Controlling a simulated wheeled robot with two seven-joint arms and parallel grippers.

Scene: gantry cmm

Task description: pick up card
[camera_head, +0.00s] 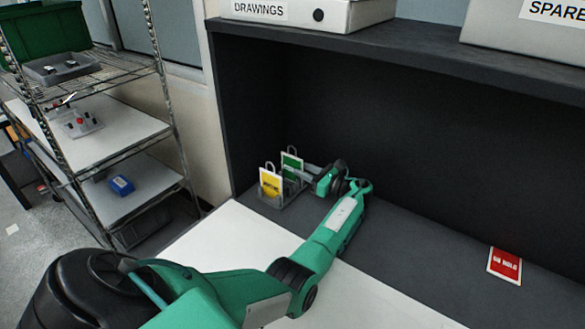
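A small grey rack (283,200) stands on the dark shelf near its left wall. It holds a yellow card (271,184) in front and a green card (291,160) behind. A red card (505,264) with white lettering lies on the dark surface at the right, apart from the rack. My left gripper (303,173) is at the rack, pointing left, with its fingers close to the green card. The fingers are small and partly hidden, so I cannot tell whether they touch or hold it. My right gripper is not in view.
A wire rack (160,80) stands at left. The white worktop (375,300) is clear.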

